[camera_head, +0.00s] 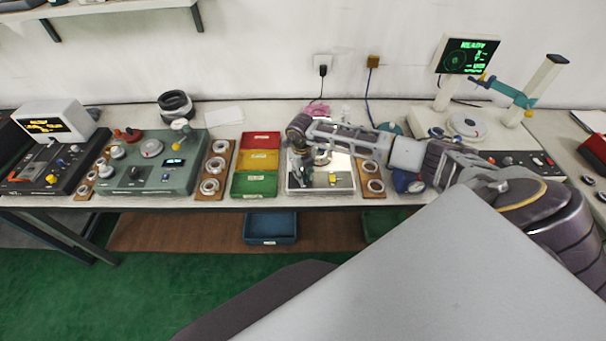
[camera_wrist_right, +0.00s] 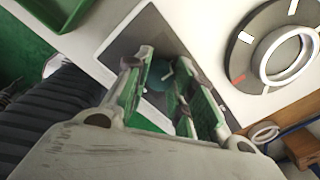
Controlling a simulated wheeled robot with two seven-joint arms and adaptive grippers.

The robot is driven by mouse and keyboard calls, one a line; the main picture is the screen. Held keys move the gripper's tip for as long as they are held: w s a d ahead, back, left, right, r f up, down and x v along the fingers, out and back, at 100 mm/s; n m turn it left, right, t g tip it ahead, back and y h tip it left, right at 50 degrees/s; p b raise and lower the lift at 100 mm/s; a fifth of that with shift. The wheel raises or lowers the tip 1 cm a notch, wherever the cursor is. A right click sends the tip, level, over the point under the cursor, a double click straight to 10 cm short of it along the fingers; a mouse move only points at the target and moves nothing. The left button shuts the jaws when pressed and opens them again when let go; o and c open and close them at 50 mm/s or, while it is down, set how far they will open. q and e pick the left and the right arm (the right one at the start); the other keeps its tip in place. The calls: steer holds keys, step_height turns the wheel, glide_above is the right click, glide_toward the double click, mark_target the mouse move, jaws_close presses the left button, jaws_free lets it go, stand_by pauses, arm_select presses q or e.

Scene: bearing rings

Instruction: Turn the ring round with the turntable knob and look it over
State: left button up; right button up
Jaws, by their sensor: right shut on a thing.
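The white inspection station (camera_head: 345,186) stands at the middle of the bench. In the right wrist view its dark turntable disc (camera_wrist_right: 243,66) has white marks and one red mark, and a pale ring (camera_wrist_right: 291,58) lies flat on it. My right gripper (camera_head: 298,150) is over the left side of the station. In the right wrist view its fingers (camera_wrist_right: 170,98) are shut around the dark teal turntable knob (camera_wrist_right: 158,78), left of the disc. The fingers partly hide the knob. In the head view my arm covers much of the turntable. My left gripper is not in view.
Red (camera_head: 261,140), yellow (camera_head: 258,160) and green (camera_head: 254,184) trays stand left of the station. Wooden boards with rings flank them, one on the left (camera_head: 224,147) and one on the right (camera_head: 366,168). A green-grey control box (camera_head: 150,181) stands farther left. A screen (camera_head: 467,54) reads READY.

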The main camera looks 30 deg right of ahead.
steer(key=shift+m, duration=0.3)
steer(key=shift+m+b, duration=0.45)
steer(key=shift+m, duration=2.05)
steer(key=o, duration=1)
steer(key=shift+o, duration=0.2)
steer(key=shift+r, duration=0.1)
step_height(320, 180, up, 12)
steer(key=shift+w+a, duration=0.15)
steer(key=shift+a, duration=0.05)
